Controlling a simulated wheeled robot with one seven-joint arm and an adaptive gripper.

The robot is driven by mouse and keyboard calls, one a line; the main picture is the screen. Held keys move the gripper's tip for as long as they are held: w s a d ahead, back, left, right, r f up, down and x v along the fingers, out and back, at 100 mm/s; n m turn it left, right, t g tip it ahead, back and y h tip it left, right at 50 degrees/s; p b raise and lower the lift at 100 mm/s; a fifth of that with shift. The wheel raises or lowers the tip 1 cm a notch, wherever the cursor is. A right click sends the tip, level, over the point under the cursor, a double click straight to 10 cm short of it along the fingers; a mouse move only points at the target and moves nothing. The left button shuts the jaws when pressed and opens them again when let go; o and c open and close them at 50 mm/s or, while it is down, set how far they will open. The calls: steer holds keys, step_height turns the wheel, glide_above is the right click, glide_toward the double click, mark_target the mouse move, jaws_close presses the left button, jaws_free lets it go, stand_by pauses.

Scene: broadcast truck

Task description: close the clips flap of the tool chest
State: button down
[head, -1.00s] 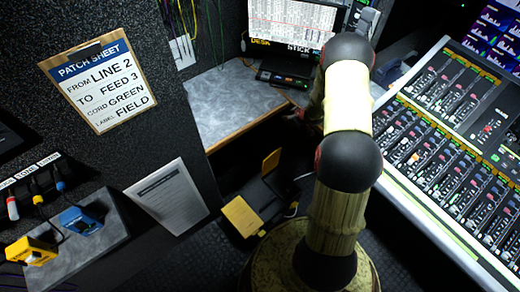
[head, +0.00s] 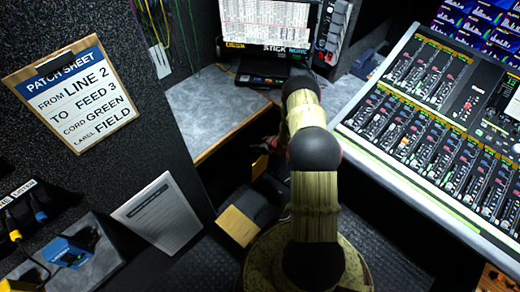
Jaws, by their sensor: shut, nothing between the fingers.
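The tool chest (head: 262,203) is a dark box low on the floor, left of my arm's base. I cannot read any label that tells which is the clips flap. My gripper (head: 263,148) is small and dark at the end of my bent arm, just above the standing yellow piece. It looks shut and empty. I cannot tell whether it touches that piece. My arm hides the chest's right side.
A grey desk (head: 212,108) with a wooden edge is behind the chest, with a monitor (head: 268,25) on it. A mixing console (head: 430,130) fills the right. A dark wall with a patch sheet (head: 72,95) and a grey ledge (head: 100,262) bound the left.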

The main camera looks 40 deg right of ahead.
steer(key=s, duration=0.1)
steer(key=s+f, duration=0.1)
steer(key=s+b, duration=0.1)
steer(key=shift+d+f, duration=0.15)
steer(key=shift+d, duration=0.15)
steer(key=shift+s, duration=0.1)
